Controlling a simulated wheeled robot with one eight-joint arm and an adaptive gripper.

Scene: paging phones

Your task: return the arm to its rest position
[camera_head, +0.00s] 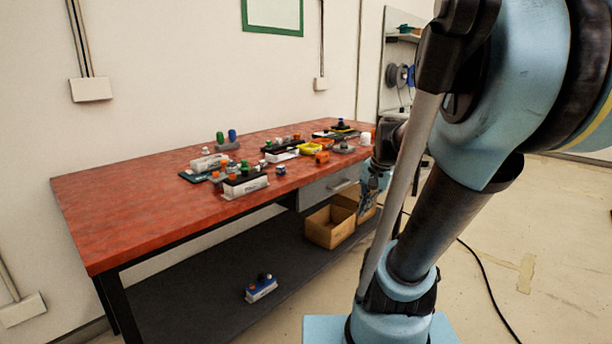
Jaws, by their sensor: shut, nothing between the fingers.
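My arm fills the right side of the view, with a blue shoulder (535,95) and a dark lower link (435,225). My gripper (366,210) hangs fingers down behind the grey link, in front of the workbench's right end. It is small in the view and partly hidden by my own arm. It is shut and holds nothing. It is apart from the things on the bench.
A red-topped workbench (130,205) stands along the wall, with several small coloured items on it. A blue and white item (261,288) lies on its lower shelf (200,300). A cardboard box (329,232) sits near my gripper. A black cable (485,285) crosses the open floor at right.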

